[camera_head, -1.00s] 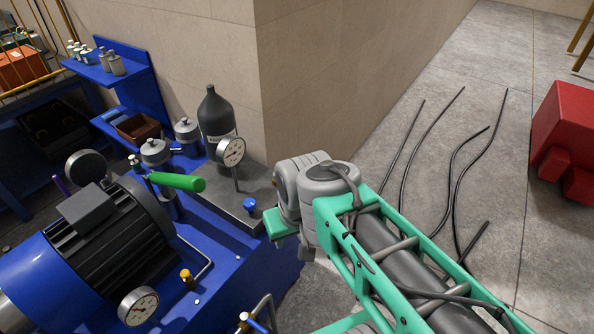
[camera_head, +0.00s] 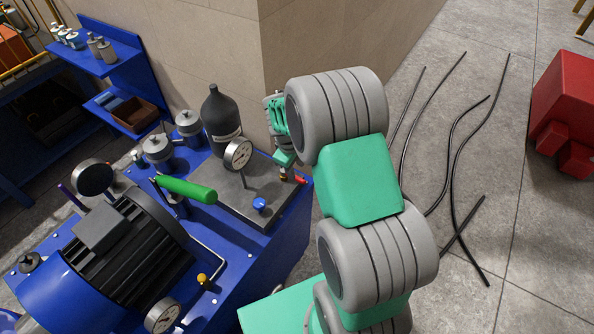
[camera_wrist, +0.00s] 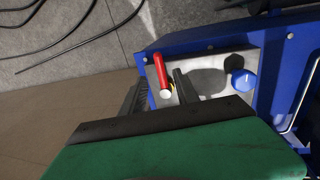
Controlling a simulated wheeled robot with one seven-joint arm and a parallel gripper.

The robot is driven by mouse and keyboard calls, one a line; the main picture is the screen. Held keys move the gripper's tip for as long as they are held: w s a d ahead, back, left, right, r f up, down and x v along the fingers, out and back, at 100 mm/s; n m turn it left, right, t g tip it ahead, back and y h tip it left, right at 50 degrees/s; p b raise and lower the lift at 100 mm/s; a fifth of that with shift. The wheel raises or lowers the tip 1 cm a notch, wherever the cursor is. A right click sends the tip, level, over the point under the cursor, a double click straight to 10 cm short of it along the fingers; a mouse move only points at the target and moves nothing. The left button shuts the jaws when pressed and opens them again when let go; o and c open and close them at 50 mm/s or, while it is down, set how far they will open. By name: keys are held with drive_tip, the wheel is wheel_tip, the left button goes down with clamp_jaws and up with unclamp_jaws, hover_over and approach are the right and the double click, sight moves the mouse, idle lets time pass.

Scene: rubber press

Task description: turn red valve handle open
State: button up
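The red valve handle (camera_head: 300,179) shows at the right corner of the grey plate on the blue machine, just right of my gripper. My gripper (camera_head: 284,160) is small in the head view, above the plate's far corner and partly hidden by my arm. In the wrist view my gripper (camera_wrist: 160,88) has two dark fingers spread apart, one on each side of the handle's near end. Contact cannot be told.
A green-gripped lever (camera_head: 187,190) sticks up to the left. A beige wall (camera_head: 330,45) stands close behind. Black hoses (camera_head: 455,150) lie on the floor.

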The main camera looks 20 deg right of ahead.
sight(298, 178)
drive_tip(key=f, duration=0.4)
drive_tip(key=d+f, duration=0.1)
drive_tip(key=shift+w+f+p, duration=0.35)
drive_tip(key=shift+f+p, duration=0.05)
drive_tip(key=shift+c, duration=0.6)
clamp_jaws()
idle(0.4)
